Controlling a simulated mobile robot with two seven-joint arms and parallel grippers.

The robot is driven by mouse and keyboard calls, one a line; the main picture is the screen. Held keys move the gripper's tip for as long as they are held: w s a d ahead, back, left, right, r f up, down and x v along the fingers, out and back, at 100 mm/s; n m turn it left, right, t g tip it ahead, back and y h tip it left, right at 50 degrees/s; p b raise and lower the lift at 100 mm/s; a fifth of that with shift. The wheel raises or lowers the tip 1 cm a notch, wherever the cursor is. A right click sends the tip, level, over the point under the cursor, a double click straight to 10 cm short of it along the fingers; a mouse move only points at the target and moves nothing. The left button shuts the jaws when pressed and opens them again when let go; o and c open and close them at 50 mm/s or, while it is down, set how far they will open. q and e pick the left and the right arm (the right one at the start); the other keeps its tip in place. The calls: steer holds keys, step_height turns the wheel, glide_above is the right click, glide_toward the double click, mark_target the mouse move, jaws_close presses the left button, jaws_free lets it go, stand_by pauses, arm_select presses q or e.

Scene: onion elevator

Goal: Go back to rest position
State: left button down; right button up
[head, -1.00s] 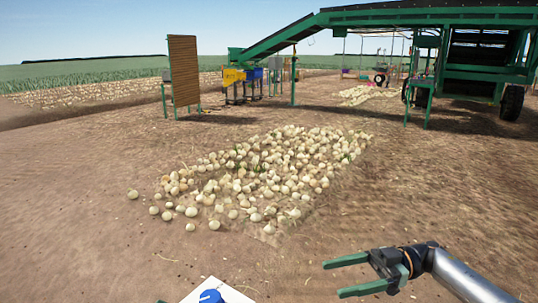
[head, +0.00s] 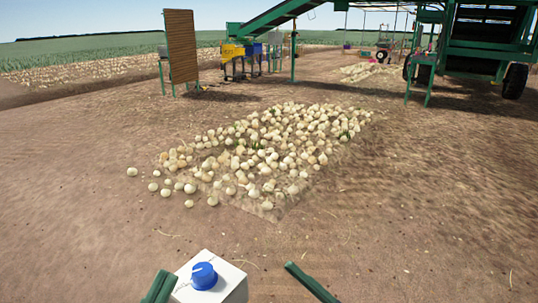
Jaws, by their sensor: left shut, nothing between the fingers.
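The rest of the left arm is out of view.
A wide heap of onions (head: 265,150) lies on the bare soil ahead, with several loose ones at its left. A green conveyor machine (head: 480,45), yellow and blue bins (head: 233,51) and a brown panel (head: 182,46) stand behind. The soil at right is clear.

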steer(key=s+d+r+m+t+h, duration=0.5)
steer(key=d+r+m+t+h, duration=0.2)
steer(key=d+m+t+h, duration=0.5)
arm_select(q)
steer(key=w+a+f+n+g+y+p, duration=0.2)
steer(key=w+f+n+g+y+p, duration=0.4)
steer(key=p, duration=0.8)
arm_select(e)
steer(key=w+f+m+g+h, duration=0.2)
steer(key=w+f+g+h, duration=0.1)
steer(key=w+f+h, duration=0.4)
arm_select(q)
steer(key=s+a+f+n+g+y+p, duration=0.1)
steer(key=s+f+n+g+y+p, duration=0.1)
steer(key=s+f+g+y+p, duration=0.2)
steer(key=s+f+g+p, duration=0.3)
steer(key=s+f+p, duration=0.3)
steer(key=f+p, duration=0.1)
steer(key=shift+a+f+n+p, duration=0.4)
steer(key=shift+f, duration=0.4)
arm_select(e)
steer(key=s+d+f+m+g+h, duration=0.2)
steer(key=s+f+m+g+h, duration=0.1)
steer(key=s+f+g, duration=0.5)
step_height(320, 180, down, 4)
steer(key=s, duration=0.3)
steer(key=shift+f+h, duration=0.15)
steer(key=shift+h, duration=0.15)
arm_select(q)
steer(key=shift+s, duration=0.1)
